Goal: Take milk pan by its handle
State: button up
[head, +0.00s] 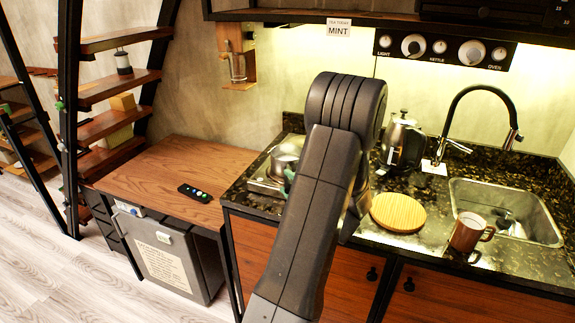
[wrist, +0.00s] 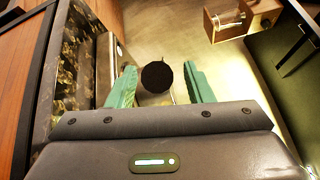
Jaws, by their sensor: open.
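The milk pan (head: 284,159) is a small silver pot on the hob at the left end of the dark stone counter, partly hidden behind my arm in the head view. In the wrist view, a black round end (wrist: 157,75), which looks like the pan's handle seen end-on, lies between the two green fingers of my gripper (wrist: 161,84). The fingers are apart, with a gap on both sides of it. In the head view only a bit of green finger (head: 289,176) shows beside the pan. How deep the handle sits between the fingers is hard to tell.
A wooden desktop (head: 160,170) with a remote (head: 195,193) is at left. A wooden wall holder (head: 234,60) hangs above.

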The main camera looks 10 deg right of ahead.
jog(key=shift+w+a, duration=0.2)
jog(key=shift+w, duration=0.15)
grip_shut()
jog(key=shift+r, duration=0.1)
jog(key=shift+r, duration=0.2)
